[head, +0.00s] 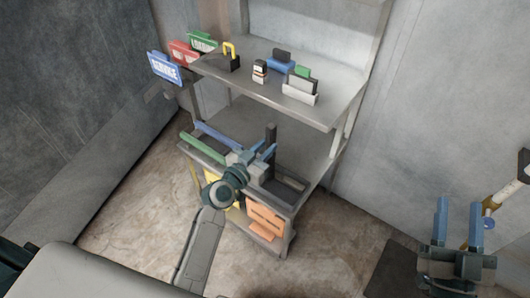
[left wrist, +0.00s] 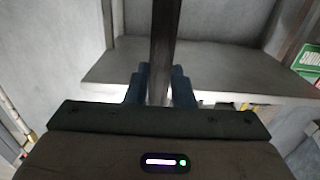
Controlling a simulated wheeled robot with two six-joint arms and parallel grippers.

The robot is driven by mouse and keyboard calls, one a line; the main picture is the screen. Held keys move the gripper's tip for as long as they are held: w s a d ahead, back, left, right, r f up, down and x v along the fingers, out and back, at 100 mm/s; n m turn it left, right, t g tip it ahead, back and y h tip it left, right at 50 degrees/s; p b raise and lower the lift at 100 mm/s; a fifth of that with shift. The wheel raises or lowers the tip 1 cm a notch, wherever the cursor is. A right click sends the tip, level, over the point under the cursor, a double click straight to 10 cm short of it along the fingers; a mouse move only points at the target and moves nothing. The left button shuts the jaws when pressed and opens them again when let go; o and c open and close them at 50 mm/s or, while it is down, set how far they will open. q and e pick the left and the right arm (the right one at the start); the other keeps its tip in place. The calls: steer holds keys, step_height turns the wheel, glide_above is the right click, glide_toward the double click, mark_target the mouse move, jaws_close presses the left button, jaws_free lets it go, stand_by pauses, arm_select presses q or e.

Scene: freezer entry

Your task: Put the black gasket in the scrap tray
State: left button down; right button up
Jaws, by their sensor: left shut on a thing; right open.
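The black gasket (head: 270,134) is a dark upright strip. My left gripper (head: 264,152) is shut on it and holds it upright above the lower shelf. In the left wrist view the gasket (left wrist: 164,40) rises between the blue fingers (left wrist: 160,88) and runs out of the top of the picture. A grey tray with a dark inside (head: 291,184) sits on the lower shelf, right of and below the gripper; I cannot read a label that marks it as the scrap tray. My right gripper (head: 458,226) is open and empty at the far right, away from the shelves.
A green strip (head: 202,148) and a blue strip (head: 217,134) lie left of the left gripper. The upper shelf (head: 318,112) overhangs behind and carries a padlock (head: 230,58), a blue block (head: 281,64) and a white holder (head: 300,94). Orange panels (head: 265,220) are on the front.

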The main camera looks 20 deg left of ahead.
arm_select(q)
steer(key=shift+f, duration=0.55)
arm_select(e)
steer(key=shift+s+r+t+y, duration=0.2)
steer(key=shift+r+t, duration=0.2)
steer(key=shift+r, duration=0.2)
steer(key=shift+s+r+t+y, duration=0.1)
steer(key=shift+s+r+t, duration=0.1)
steer(key=shift+r+t, duration=0.3)
arm_select(q)
steer(key=shift+f, duration=0.1)
steer(key=c, duration=1.3)
jaws_free()
arm_select(e)
steer(key=shift+s+r+n+t, duration=0.3)
steer(key=shift+r+n, duration=0.1)
steer(key=shift+r, duration=0.25)
arm_select(q)
steer(key=shift+o, duration=0.2)
